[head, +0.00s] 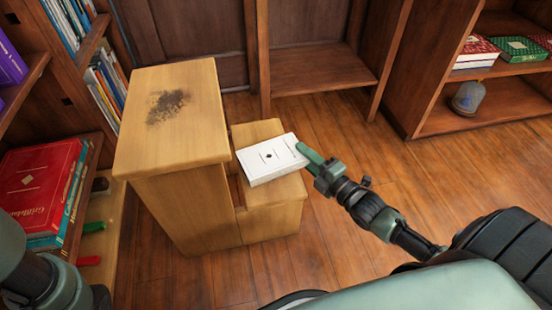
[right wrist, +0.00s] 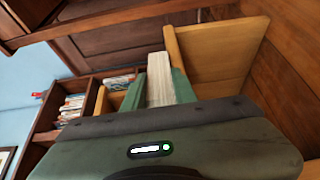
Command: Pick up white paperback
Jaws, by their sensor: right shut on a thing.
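The white paperback (head: 270,159) has a small dark mark on its cover and lies flat over the lower step of a wooden step stool (head: 272,221). My right gripper (head: 304,154) comes in from the right and is shut on the book's right end. In the right wrist view the pale page block of the paperback (right wrist: 159,78) sits between my two green fingers. I cannot tell whether the book still touches the step. My left gripper is out of view; only part of my left arm shows at the lower left.
The stool's higher top (head: 190,135) has a dark smudge and stands left of the book. A bookcase on the left holds a large red book (head: 38,187) and others. Wood floor (head: 350,125) is clear behind my right gripper.

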